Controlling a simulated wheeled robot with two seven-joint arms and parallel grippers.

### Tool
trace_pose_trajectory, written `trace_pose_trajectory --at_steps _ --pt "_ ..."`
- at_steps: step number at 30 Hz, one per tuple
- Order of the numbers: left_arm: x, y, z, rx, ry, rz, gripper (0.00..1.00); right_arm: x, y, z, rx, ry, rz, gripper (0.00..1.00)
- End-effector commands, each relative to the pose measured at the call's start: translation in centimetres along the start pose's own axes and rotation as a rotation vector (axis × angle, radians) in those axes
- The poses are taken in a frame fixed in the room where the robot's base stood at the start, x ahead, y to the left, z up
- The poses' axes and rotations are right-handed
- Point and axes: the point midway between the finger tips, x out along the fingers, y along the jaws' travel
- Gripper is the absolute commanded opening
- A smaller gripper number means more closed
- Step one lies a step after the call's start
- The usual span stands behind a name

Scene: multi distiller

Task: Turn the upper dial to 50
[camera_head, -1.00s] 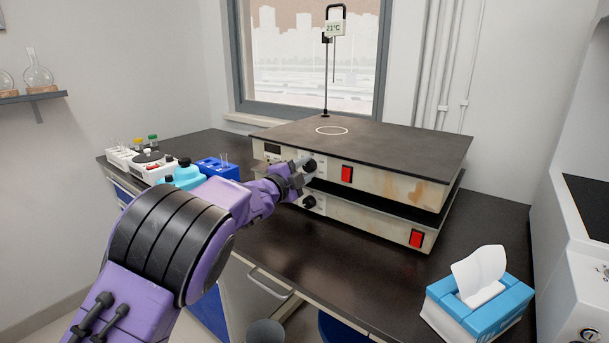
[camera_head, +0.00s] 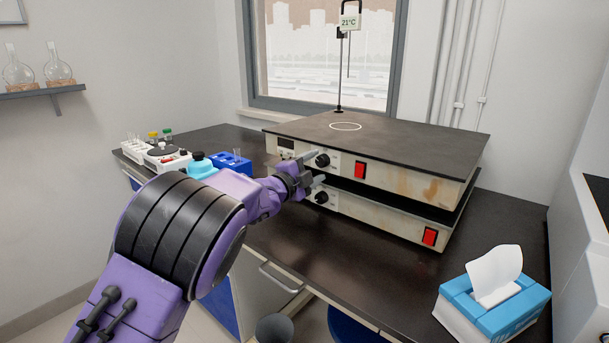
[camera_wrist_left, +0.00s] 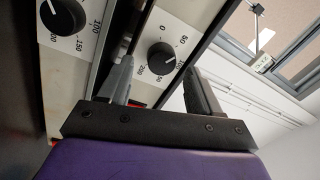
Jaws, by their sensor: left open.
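The upper dial (camera_head: 322,160) is a black knob on the white front plate of the upper heating unit (camera_head: 410,182). In the left wrist view the upper dial (camera_wrist_left: 161,59) is ringed by numbers from 0 upward, with 50 at its upper right; its exact setting is hard to read. My left gripper (camera_head: 312,168) is just left of and in front of this dial. In the wrist view my left gripper (camera_wrist_left: 160,88) is open, with the dial seen between its fingers and apparently not clasped. My right gripper is out of view.
The lower unit's dial (camera_head: 321,197) sits close below; it also shows in the wrist view (camera_wrist_left: 63,15). Red switches (camera_head: 360,170) are to the right. A blue rack (camera_head: 232,164) stands left of the units. A tissue box (camera_head: 492,305) is front right; the counter between is clear.

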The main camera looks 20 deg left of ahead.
Motion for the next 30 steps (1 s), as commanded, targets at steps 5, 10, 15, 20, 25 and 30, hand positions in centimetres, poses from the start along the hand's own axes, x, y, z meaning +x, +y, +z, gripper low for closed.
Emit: trace_pose_trajectory --at_steps 5,10,15,20,25,30 --pt "-4.4 0.2 0.1 0.000 -0.004 0.000 0.64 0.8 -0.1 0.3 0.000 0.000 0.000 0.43" --pt "-7.6 0.1 0.0 0.000 -0.002 0.000 0.64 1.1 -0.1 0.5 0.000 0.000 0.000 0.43" --pt "-8.7 0.1 0.0 0.000 -0.001 0.001 0.64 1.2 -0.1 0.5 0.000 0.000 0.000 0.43" --pt "-8.7 0.1 0.0 0.000 -0.001 0.001 0.64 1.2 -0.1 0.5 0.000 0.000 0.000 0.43" --pt "-8.7 0.1 0.0 0.000 -0.001 0.001 0.64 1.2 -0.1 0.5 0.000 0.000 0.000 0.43" --pt "-8.7 0.1 0.1 0.000 -0.002 0.000 0.64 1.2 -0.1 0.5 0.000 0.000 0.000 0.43"
